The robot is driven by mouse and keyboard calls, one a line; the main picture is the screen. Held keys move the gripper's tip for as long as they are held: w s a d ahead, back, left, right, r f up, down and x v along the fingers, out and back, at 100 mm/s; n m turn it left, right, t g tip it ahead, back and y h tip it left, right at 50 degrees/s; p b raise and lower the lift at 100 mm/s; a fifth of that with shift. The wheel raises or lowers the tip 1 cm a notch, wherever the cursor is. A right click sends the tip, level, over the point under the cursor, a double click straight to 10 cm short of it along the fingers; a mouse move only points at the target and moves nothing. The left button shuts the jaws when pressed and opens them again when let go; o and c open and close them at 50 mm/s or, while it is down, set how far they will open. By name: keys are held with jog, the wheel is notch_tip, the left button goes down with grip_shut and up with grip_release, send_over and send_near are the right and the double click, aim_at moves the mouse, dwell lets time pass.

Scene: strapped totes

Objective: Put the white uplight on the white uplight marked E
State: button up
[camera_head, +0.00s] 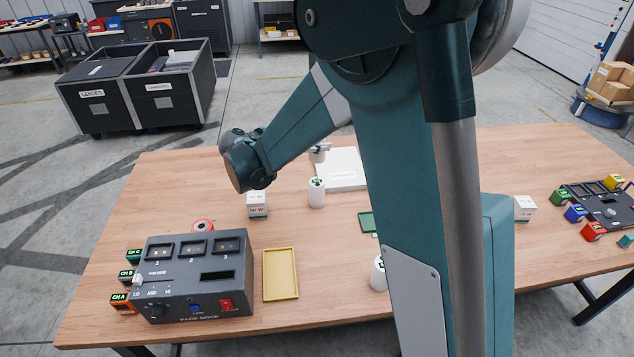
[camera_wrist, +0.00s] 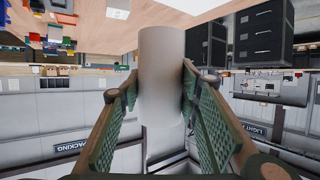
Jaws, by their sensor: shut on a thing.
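My gripper (camera_wrist: 160,85) is shut on a white uplight (camera_wrist: 162,62), a plain white cylinder between its two green ribbed fingers in the wrist view. In the head view I cannot make out my fingers or the held uplight. A white uplight with a green mark on it (camera_head: 317,194) stands upright on the table at the middle. Another white uplight (camera_head: 378,276) stands nearer the front, partly behind my arm. A third white piece (camera_head: 317,155) stands at the back beside a white box. I cannot read which one is marked E.
The grey pack dock (camera_head: 190,278) stands front left, beside a yellow tray (camera_head: 280,273). White cubes (camera_head: 257,205) (camera_head: 525,208) stand left and right. A white box (camera_head: 342,170) lies at the back. Coloured blocks and a dark unit (camera_head: 603,207) are far right. My arm hides much of the middle.

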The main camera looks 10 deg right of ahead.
aim_at(317, 158)
jog(key=shift+f+b, duration=0.3)
jog(key=shift+f, duration=2.8)
jog(key=shift+f, duration=0.15)
jog(key=shift+f, duration=1.75)
jog(key=shift+f+b, duration=0.15)
jog(key=shift+b, duration=0.2)
jog(key=o, duration=1.2)
jog(key=p+v, duration=0.1)
jog(key=v, duration=1.1)
